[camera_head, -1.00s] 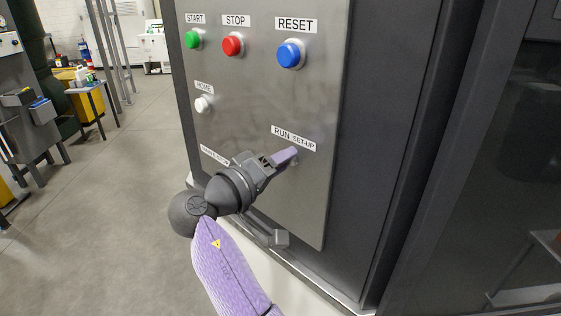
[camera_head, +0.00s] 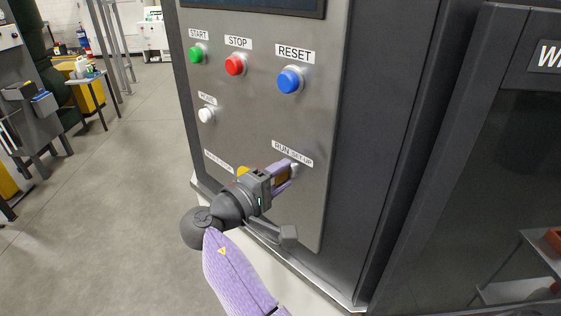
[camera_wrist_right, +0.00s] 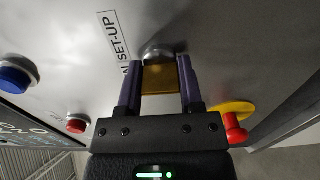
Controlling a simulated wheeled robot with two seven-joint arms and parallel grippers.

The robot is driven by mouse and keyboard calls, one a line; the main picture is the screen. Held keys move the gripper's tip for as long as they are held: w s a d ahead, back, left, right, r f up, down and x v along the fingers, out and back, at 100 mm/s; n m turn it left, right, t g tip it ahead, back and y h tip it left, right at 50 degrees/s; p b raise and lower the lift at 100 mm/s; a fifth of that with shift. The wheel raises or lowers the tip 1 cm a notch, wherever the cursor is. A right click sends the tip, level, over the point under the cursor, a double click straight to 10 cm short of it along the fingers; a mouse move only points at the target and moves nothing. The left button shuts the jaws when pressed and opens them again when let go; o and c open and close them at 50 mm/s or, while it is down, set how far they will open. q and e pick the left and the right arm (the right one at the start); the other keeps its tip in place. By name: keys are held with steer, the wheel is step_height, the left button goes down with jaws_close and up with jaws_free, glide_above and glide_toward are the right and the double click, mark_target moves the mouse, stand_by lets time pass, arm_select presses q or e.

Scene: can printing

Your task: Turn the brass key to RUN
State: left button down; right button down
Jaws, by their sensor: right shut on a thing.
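The brass key (camera_wrist_right: 160,79) sits in a silver round lock (camera_wrist_right: 155,51) on the grey panel, under the RUN / SET-UP label (camera_head: 293,153). Its brass also shows in the head view (camera_head: 283,175). My right gripper (camera_head: 287,173) is at the lock, its purple fingers on either side of the key. In the right wrist view the gripper (camera_wrist_right: 160,72) is shut on the key's bow, which fills the gap between the fingers. Which word the key points to cannot be told. My left gripper is not in view.
Above are the green START (camera_head: 196,55), red STOP (camera_head: 235,65), blue RESET (camera_head: 289,80) and white HOME (camera_head: 206,115) buttons. A red mushroom button (camera_wrist_right: 235,128) on a yellow disc is close beside my right gripper. Open floor (camera_head: 120,200) lies to the left.

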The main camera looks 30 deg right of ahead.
steer(key=n+p, duration=0.3)
steer(key=n, duration=0.1)
steer(key=shift+r, duration=0.15)
steer(key=shift+n+p, duration=0.8)
steer(key=shift+p, duration=0.1)
steer(key=shift+f, duration=0.2)
steer(key=shift+c, duration=1.2)
jaws_free()
